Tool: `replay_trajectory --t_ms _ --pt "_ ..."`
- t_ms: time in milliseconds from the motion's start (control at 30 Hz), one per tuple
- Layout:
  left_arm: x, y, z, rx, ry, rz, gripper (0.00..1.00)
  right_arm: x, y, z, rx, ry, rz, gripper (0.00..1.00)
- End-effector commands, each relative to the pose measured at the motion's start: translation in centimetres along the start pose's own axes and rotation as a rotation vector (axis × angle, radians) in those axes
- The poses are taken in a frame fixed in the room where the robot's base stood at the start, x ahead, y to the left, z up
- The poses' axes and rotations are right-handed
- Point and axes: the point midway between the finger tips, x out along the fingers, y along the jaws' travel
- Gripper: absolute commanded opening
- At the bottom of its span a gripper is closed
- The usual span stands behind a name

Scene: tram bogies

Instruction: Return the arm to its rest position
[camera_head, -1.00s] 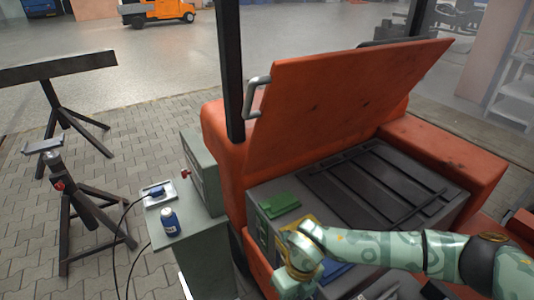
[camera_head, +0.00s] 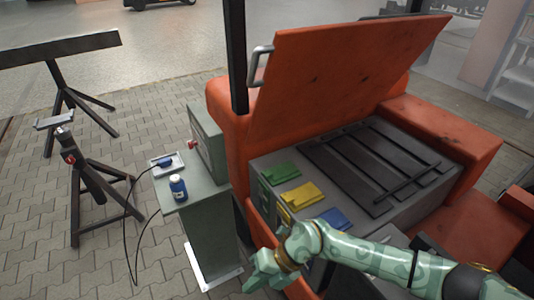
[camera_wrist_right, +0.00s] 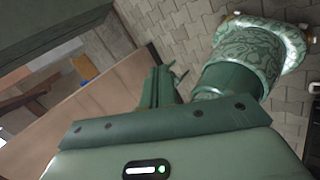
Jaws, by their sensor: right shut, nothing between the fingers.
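My right arm (camera_head: 385,262), patterned pale green, comes in from the lower right in the head view. Its gripper (camera_head: 258,284) hangs near the bottom middle, in front of the orange housing and apart from it. The gripper is shut and empty. In the right wrist view the dark green fingers (camera_wrist_right: 163,86) are together, with nothing between them. My left gripper is not in view.
The orange housing has a raised lid (camera_head: 345,95). Green (camera_head: 280,174), yellow (camera_head: 301,196) and blue (camera_head: 335,219) pieces lie beside a dark ribbed cover (camera_head: 370,165). Paving beyond is mostly clear.

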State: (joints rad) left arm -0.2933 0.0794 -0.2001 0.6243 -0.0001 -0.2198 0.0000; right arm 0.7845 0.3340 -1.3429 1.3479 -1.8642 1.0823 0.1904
Motion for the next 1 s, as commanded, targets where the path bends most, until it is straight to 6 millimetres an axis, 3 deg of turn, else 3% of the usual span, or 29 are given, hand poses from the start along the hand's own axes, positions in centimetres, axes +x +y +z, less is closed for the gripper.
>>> replay_trajectory --t_ms 133,233,267,333,433,500,567,600,667,700,833,900,1000 --pt "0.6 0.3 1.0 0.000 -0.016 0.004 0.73 2.0 0.6 1.8 0.254 -0.108 0.287 0.00" --pt "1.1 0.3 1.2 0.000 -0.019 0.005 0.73 2.7 -1.5 3.9 0.522 -0.244 0.495 0.00" --pt "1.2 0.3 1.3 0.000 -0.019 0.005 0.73 3.0 -3.1 4.5 0.630 -0.300 0.555 0.00" --pt "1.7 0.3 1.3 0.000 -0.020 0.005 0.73 3.7 -8.8 5.1 0.929 -0.456 0.672 0.00" --pt "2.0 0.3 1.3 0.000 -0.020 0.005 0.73 4.9 -17.5 3.2 1.296 -0.646 0.729 0.00" --pt "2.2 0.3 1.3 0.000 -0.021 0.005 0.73 6.0 -23.1 0.2 1.518 -0.753 0.720 0.00" --pt "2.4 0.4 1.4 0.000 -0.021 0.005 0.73 7.2 -27.4 -3.0 1.694 -0.832 0.693 0.00" --pt "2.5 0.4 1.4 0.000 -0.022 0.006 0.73 8.0 -30.0 -5.5 1.806 -0.881 0.665 0.00" --pt "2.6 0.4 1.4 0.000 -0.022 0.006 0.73 9.2 -33.4 -9.7 1.968 -0.944 0.614 0.00" --pt "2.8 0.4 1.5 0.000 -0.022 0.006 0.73 10.1 -35.4 -12.7 2.072 -0.982 0.574 0.00" --pt "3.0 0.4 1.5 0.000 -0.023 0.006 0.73 12.5 -40.0 -22.7 2.374 -1.079 0.423 0.00" --pt "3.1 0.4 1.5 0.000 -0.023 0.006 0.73 13.5 -41.3 -27.5 2.504 -1.113 0.343 0.00" --pt "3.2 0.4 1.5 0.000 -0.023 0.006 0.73 14.5 -42.1 -32.8 2.643 -1.143 0.248 0.00"
